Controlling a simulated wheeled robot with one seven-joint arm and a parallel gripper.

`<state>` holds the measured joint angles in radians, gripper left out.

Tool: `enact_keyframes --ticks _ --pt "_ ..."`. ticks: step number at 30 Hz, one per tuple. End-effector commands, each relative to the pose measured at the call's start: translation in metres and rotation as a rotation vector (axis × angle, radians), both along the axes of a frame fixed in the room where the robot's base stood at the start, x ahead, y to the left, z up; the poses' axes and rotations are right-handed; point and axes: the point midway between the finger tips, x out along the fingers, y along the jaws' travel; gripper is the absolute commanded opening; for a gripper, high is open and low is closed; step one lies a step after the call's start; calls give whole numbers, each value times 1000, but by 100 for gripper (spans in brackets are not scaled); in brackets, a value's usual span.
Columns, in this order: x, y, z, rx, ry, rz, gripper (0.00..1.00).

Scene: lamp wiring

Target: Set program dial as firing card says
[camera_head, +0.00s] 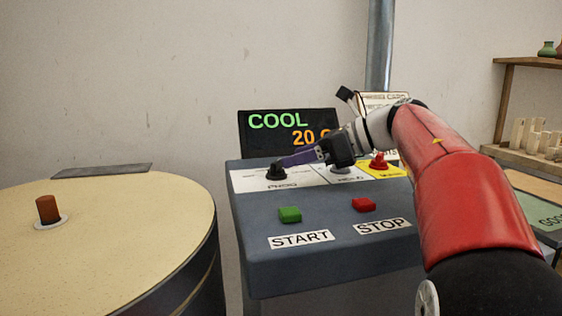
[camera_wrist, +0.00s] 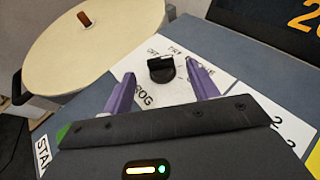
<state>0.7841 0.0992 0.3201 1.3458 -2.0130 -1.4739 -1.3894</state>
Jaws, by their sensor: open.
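The black program dial (camera_head: 276,172) stands on a white label plate marked PROG at the left of the control panel. In the wrist view the dial (camera_wrist: 161,69) lies between and just beyond the tips of my gripper (camera_wrist: 157,83), whose purple fingers are open on either side and not closed on it. In the head view my gripper (camera_head: 287,162) reaches in from the right at the dial. The firing card (camera_head: 385,99) seems to be the pale sheet behind the panel, mostly hidden by my arm; its text is not readable.
A display (camera_head: 288,132) reads COOL and 20. The panel has a green START button (camera_head: 290,214), a red STOP button (camera_head: 363,204) and a red knob (camera_head: 378,160) on yellow. A round kiln lid (camera_head: 110,240) with a brown plug (camera_head: 47,208) is at left; shelves (camera_head: 528,106) stand at right.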

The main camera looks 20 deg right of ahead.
Motion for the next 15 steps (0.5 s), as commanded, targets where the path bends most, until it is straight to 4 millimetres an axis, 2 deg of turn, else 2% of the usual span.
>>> enact_keyframes --ticks 6,15 --pt "19 28 -14 0 2 -1 59" --pt "33 45 -23 -1 2 -5 59"
